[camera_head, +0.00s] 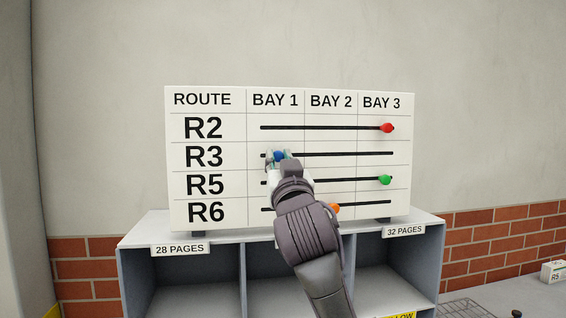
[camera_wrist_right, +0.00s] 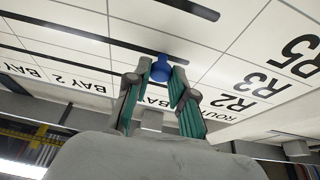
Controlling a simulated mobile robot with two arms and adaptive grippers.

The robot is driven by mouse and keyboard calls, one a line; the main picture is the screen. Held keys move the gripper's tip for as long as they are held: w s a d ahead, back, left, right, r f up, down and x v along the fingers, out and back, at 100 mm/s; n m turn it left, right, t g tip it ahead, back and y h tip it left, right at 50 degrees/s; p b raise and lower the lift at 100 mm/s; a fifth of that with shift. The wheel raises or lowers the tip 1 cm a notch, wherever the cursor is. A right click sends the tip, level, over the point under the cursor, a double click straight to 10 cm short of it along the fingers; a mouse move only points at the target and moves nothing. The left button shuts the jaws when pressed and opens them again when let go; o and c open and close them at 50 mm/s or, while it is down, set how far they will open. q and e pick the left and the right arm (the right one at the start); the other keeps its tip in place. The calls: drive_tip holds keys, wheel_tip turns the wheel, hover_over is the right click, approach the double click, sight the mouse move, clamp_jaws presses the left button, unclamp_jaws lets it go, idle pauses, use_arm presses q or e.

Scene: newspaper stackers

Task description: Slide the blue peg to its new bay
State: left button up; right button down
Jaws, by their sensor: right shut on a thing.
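The white route board (camera_head: 220,130) has a dark horizontal slot for each of the rows R2, R3, R5 and R6. The blue peg (camera_head: 279,155) is in the R3 slot, in the Bay 1 column near the slot's left end. My right gripper (camera_head: 278,155) reaches up to it and is shut on it. In the right wrist view the blue peg (camera_wrist_right: 161,69) sits between the two green-padded fingertips (camera_wrist_right: 160,78) against the board. The R3 slot (camera_head: 345,154) runs clear to the right through Bay 2 and Bay 3. My left gripper is out of view.
A red peg (camera_head: 387,128) is in R2 and a green peg (camera_head: 384,180) in R5, both under Bay 3. An orange peg (camera_head: 335,208) in R6 is partly hidden by my arm. The board stands on a grey shelf unit (camera_head: 150,232).

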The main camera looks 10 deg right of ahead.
drive_tip(key=shift+a+f, duration=0.1)
drive_tip(key=c, duration=1.3)
unclamp_jaws()
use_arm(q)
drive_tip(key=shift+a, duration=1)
use_arm(e)
drive_tip(key=o, duration=0.3)
drive_tip(key=shift+a, duration=0.2)
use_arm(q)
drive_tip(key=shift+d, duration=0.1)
use_arm(e)
drive_tip(key=shift+s+d, duration=0.1)
drive_tip(key=shift+s+f, duration=0.1)
drive_tip(key=shift+s, duration=0.15)
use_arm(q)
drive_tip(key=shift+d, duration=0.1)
use_arm(e)
drive_tip(key=v, duration=1.1)
drive_tip(key=shift+s, duration=0.15)
drive_tip(key=shift+f, duration=0.1)
